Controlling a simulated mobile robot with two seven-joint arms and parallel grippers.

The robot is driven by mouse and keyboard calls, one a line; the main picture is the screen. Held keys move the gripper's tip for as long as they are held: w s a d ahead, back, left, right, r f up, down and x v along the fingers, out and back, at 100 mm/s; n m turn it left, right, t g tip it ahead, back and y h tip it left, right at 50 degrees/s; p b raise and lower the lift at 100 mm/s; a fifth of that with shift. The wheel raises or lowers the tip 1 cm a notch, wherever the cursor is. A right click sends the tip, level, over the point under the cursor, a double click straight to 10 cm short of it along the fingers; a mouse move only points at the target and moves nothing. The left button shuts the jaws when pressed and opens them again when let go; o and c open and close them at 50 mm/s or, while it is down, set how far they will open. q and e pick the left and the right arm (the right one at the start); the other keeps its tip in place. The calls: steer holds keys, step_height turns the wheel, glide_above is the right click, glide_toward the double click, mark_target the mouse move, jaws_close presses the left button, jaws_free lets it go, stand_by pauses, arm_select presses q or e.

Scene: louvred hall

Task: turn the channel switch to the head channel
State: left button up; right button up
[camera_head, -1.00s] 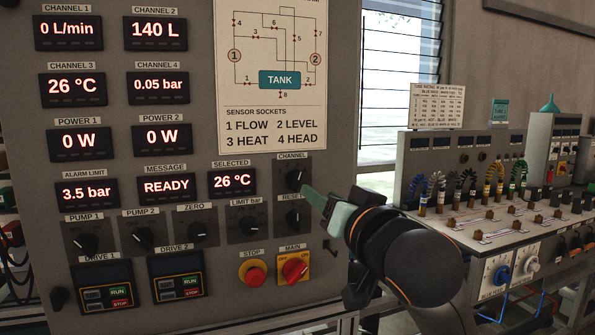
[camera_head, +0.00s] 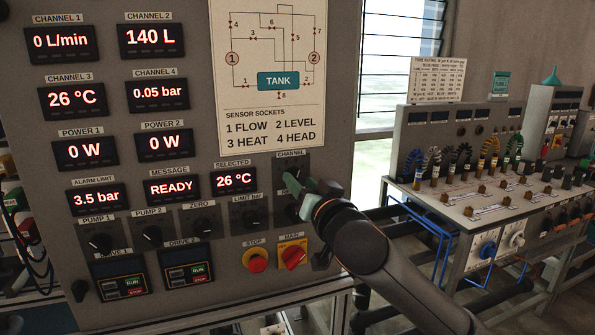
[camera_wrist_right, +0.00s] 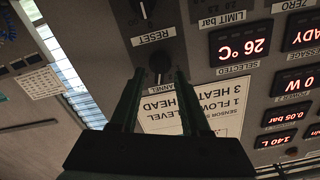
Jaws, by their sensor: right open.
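The channel switch (camera_head: 294,171) is a dark knob under the CHANNEL label on the grey panel (camera_head: 200,90). My right gripper (camera_head: 289,184) is at it in the head view and partly covers it. In the right wrist view the channel switch (camera_wrist_right: 159,63) shows upside down between the tips of my open right gripper (camera_wrist_right: 160,76); I cannot tell whether they touch it. The selected display (camera_head: 233,181) reads 26 °C, the same as the channel 3 display (camera_head: 73,100). The sensor legend (camera_head: 271,127) lists 4 as HEAD. My left gripper is not in view.
The reset knob (camera_wrist_right: 140,7) is close by, mostly hidden by my gripper in the head view. The red stop button (camera_head: 256,260) and main switch (camera_head: 293,256) are below. A bench (camera_head: 490,190) with cables stands to the right.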

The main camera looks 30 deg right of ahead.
steer(key=shift+x, duration=1.3)
jaws_close()
